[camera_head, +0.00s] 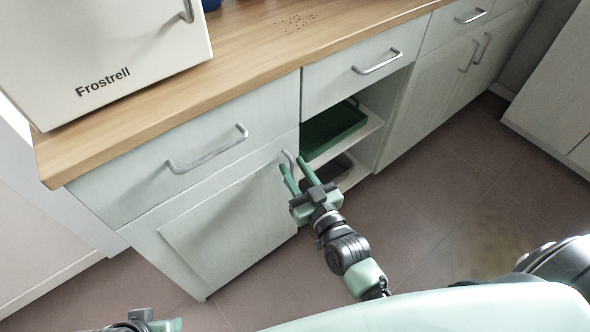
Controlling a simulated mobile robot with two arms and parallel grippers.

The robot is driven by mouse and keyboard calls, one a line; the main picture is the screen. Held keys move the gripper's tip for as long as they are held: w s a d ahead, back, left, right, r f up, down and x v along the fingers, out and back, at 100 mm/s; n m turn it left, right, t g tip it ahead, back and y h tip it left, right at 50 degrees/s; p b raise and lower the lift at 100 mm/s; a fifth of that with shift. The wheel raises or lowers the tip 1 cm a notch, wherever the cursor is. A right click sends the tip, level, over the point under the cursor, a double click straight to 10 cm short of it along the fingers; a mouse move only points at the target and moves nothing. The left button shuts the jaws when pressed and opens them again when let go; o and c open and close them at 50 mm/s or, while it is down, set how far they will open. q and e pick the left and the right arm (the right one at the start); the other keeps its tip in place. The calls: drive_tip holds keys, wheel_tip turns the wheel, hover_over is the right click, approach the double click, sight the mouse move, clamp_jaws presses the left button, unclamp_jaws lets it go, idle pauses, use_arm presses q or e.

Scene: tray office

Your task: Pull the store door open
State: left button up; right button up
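The store door (225,225) is a pale grey-green cabinet door at the lower left of the counter, and it looks shut. Its curved metal handle (288,159) is at the upper right corner of the door, partly hidden by my gripper. My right gripper (294,168) is in front of the handle with its two green fingers apart. The fingertips are at the handle, one to each side of it in the picture; I cannot tell whether they touch it. My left gripper (150,322) shows only in part at the bottom edge, so its fingers cannot be made out.
A drawer (200,150) with a bar handle sits above the door. Right of the door is an open compartment with a green tray (332,130) on a shelf. A white Frostrell appliance (110,50) stands on the wooden counter (250,50). The brown floor (430,210) in front looks clear.

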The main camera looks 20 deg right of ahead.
clamp_jaws()
idle(1.4)
